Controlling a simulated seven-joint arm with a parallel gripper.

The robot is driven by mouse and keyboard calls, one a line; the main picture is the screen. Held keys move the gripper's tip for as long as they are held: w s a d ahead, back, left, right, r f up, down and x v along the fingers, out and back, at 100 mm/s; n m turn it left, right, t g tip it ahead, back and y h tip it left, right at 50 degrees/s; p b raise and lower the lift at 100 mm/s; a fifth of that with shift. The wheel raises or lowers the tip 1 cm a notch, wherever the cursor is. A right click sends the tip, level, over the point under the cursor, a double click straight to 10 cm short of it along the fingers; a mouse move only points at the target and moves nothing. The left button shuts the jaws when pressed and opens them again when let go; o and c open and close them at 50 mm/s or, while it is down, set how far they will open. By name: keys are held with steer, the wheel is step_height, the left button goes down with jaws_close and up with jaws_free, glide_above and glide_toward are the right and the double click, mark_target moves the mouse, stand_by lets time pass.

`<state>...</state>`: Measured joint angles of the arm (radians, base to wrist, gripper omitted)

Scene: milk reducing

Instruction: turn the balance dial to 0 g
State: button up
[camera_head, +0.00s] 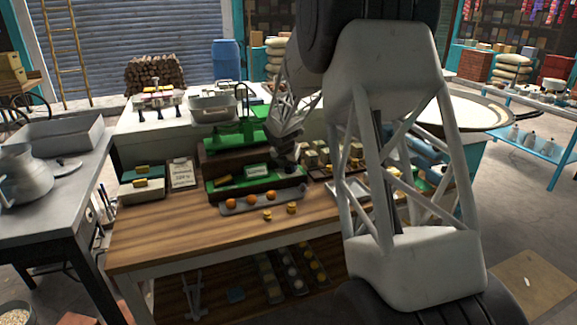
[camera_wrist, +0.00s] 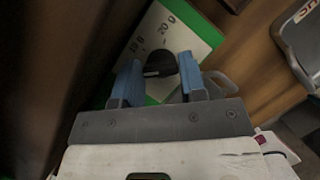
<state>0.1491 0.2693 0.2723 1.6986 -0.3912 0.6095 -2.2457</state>
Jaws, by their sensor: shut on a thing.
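The balance dial is a black knob (camera_wrist: 160,64) on a white plate with a green edge (camera_wrist: 188,40), in the wrist view. A small pale mark shows on the knob's near side. In the head view my gripper (camera_head: 286,164) reaches down at the right end of the green balance (camera_head: 236,137), and hides the dial there.
A small sign (camera_head: 182,172) and a box (camera_head: 141,190) stand to the left. The table's front left is clear.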

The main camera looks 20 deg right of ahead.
steer(key=shift+n+t+y, duration=0.3)
steer(key=shift+n+y, duration=0.1)
steer(key=shift+n, duration=1)
steer(key=o, duration=0.6)
steer(key=shift+o, duration=0.2)
steer(key=shift+r, duration=0.15)
steer(key=v, duration=0.7)
steer(key=shift+s+r, duration=0.15)
steer(key=shift+r, duration=0.15)
